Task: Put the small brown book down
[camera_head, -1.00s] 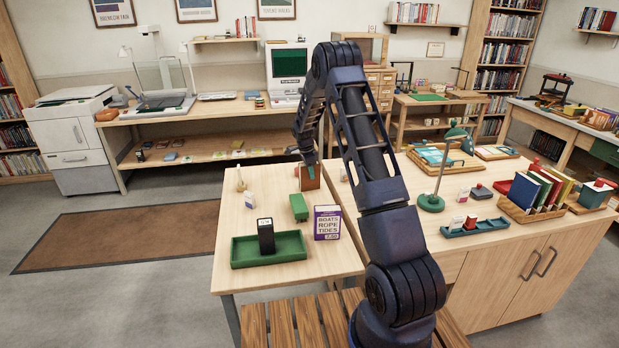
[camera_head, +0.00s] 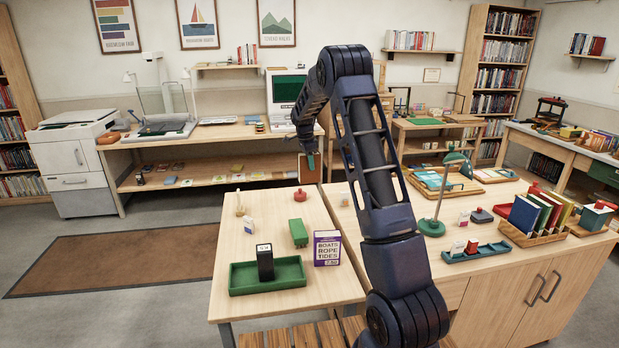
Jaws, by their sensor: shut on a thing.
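The small brown book (camera_head: 309,170) hangs upright from my gripper (camera_head: 308,155), its broad face towards the camera. My gripper is shut on its upper part. The book appears above the far right corner of the near wooden table (camera_head: 225,260), with its lower edge apparently clear of the top. My arm covers part of the area to the right of it.
On the near table are a green tray (camera_head: 240,281) with a black block, a purple book (camera_head: 327,248), a green block (camera_head: 298,232) and a red-knobbed stamp (camera_head: 300,194). Bare wood lies between them. A cabinet (camera_head: 490,290) adjoins on the right.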

